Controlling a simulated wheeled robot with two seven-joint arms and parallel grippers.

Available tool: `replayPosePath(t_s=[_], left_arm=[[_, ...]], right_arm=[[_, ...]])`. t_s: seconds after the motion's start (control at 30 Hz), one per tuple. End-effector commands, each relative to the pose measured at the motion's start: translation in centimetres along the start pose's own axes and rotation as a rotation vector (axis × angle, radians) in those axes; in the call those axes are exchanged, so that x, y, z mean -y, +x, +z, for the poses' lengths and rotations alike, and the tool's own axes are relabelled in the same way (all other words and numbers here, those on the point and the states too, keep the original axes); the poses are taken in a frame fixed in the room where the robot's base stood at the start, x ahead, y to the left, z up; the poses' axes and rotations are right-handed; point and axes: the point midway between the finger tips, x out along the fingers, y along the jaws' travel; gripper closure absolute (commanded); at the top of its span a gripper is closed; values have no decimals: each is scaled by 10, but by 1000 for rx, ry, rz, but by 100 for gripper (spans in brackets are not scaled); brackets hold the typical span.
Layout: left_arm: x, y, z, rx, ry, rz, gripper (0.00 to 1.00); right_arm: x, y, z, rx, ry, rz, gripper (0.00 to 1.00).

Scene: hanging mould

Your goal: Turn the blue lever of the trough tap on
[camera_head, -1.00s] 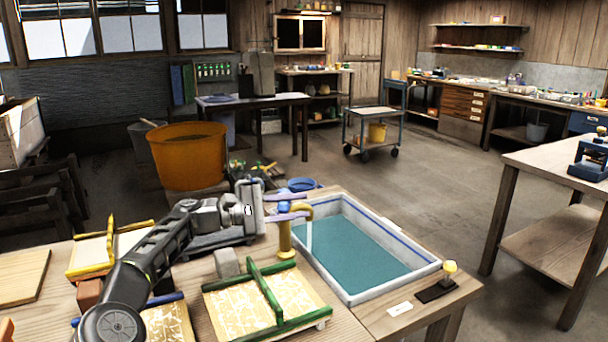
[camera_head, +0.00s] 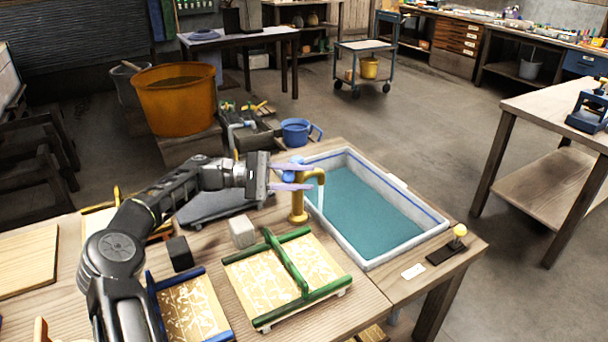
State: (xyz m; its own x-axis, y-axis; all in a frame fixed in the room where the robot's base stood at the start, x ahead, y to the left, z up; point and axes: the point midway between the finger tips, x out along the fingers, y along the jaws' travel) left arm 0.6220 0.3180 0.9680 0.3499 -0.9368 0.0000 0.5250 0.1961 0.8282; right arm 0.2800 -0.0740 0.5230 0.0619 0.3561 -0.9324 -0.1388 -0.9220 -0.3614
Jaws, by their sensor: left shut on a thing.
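The brass trough tap (camera_head: 298,205) stands at the left edge of the white trough (camera_head: 410,247), with its spout bent over the basin. A pale stream runs from the spout into the teal water (camera_head: 362,206). My left gripper (camera_head: 291,177) reaches in from the left at the top of the tap. Its two pale purple fingers are shut on the blue lever (camera_head: 289,177), which shows as small blue parts between and beside them. The fingers hide much of the lever, so its exact angle is unclear. My right gripper is out of view.
A green-framed mould (camera_head: 290,275), a grey block (camera_head: 242,232), a dark block (camera_head: 180,253) and a blue-framed mould (camera_head: 190,310) lie on the bench left of the trough. A blue bucket (camera_head: 295,132) and an orange tub (camera_head: 178,103) stand behind. A yellow-knobbed device (camera_head: 458,232) sits at the right corner.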

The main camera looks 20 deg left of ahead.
Motion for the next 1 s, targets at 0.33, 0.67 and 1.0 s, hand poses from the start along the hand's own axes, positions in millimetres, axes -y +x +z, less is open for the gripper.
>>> replayPosePath(t_s=[0.33, 0.67, 1.0], left_arm=[[0, 1, 0, 2, -1, 0, 50], [-3, 0, 2, 1, 0, 0, 50], [-48, 1, 33, 4, 4, 5, 50]], right_arm=[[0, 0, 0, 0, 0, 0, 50], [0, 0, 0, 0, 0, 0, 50], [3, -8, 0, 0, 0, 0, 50]])
